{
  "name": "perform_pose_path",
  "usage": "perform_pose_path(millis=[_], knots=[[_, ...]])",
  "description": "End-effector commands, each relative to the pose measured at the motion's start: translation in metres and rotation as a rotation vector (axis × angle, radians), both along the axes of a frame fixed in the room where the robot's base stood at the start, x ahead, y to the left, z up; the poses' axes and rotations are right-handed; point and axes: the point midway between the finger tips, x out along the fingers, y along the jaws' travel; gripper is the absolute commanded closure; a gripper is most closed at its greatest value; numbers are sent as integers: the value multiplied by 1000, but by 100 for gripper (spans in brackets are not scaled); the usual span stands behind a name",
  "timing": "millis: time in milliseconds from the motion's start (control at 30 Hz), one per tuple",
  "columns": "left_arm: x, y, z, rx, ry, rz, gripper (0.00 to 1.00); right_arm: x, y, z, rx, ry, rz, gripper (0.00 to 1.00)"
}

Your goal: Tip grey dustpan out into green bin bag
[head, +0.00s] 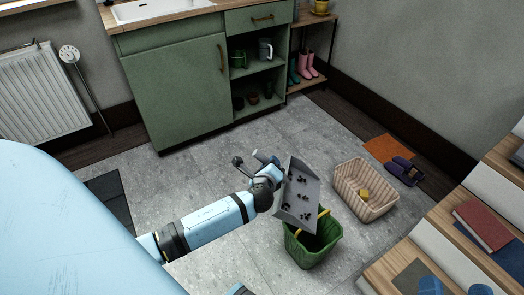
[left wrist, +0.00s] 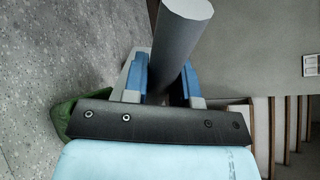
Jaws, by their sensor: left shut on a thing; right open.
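The grey dustpan (head: 311,188) is tilted, with several dark clumps lying on it. Its lower edge overlaps the back rim of the green bin bag (head: 318,252) in the head view, so the gap between them is hard to judge. The bag stands open on the floor, with a yellow strip at its rim. My left gripper (head: 272,176) is shut on the dustpan's handle; its fingers are mostly hidden in the head view. The left wrist view shows the thick grey handle (left wrist: 181,50) between blue fingers.
A woven basket (head: 366,204) with a yellow item stands right of the bag. Purple slippers (head: 403,171) and an orange mat (head: 386,148) lie behind it. Floor left of the bag is clear.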

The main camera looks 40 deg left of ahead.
Motion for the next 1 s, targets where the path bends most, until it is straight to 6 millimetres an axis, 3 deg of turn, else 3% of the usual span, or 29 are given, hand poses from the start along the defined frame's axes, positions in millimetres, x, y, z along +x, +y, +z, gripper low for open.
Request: perform_pose_path(millis=[100,300,1000], knots=[[6,-12,12,56,27,0,100,-1,-1,14,15,-30,-9,17],[15,-30,25,157,75,0,100,0,-5,7,-15,5,-28,17],[34,-69,48,333,162,0,100,-5,-33,-67,-231,335,-93,17]])
